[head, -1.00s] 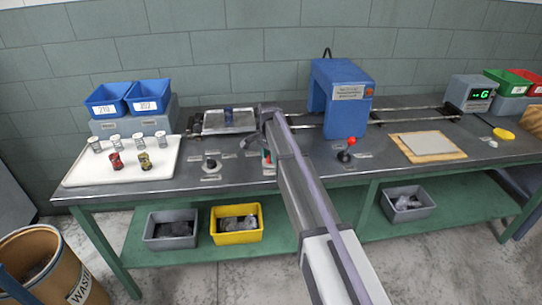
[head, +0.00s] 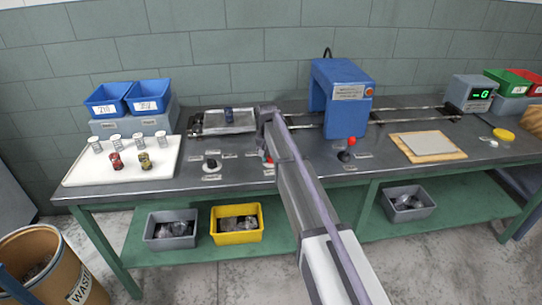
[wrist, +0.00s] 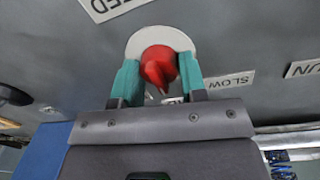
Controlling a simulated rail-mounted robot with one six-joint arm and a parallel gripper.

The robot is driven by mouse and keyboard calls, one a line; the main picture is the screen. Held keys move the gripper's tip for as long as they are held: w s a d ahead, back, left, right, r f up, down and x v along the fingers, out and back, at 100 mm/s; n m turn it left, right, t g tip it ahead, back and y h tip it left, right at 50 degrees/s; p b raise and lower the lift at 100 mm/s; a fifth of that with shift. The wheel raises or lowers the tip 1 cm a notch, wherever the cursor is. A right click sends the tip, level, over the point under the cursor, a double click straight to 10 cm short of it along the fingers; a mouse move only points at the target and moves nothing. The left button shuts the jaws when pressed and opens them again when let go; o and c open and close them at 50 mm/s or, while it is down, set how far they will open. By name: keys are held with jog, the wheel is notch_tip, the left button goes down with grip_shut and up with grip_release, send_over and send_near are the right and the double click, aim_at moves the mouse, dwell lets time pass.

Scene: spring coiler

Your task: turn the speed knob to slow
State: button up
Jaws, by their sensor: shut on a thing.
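The red speed knob (wrist: 158,66) sits on a round white plate (wrist: 138,40) in the wrist view. My gripper (wrist: 160,75) has its teal fingers on both sides of the knob, shut on it. The SLOW label (wrist: 229,84) lies right of the knob, and a partly cut-off label ending in "ED" (wrist: 102,6) lies above it. Another label below the knob is mostly hidden by my gripper. The knob's narrow end points down in the wrist view. In the head view, my arm covers most of the knob, with a bit of red (head: 268,158) showing.
A red-ball lever (head: 350,143) stands right, before the blue machine (head: 346,112). A white tray (head: 90,178) with several small cylinders is at far left. A green display (head: 480,95) is at far right.

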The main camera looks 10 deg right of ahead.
aim_at(270, 158)
jog(key=n, duration=0.4)
jog(key=shift+n, duration=0.3)
jog(key=n, duration=0.4)
jog(key=shift+s+t, duration=0.1)
jog(key=shift+t, duration=0.2)
jog(key=o, duration=0.9)
jog(key=r+p, duration=1)
jog(key=shift+s+a+r+p, duration=0.15)
jog(key=shift+a+r+p, duration=0.15)
jog(key=shift+r+p, duration=0.1)
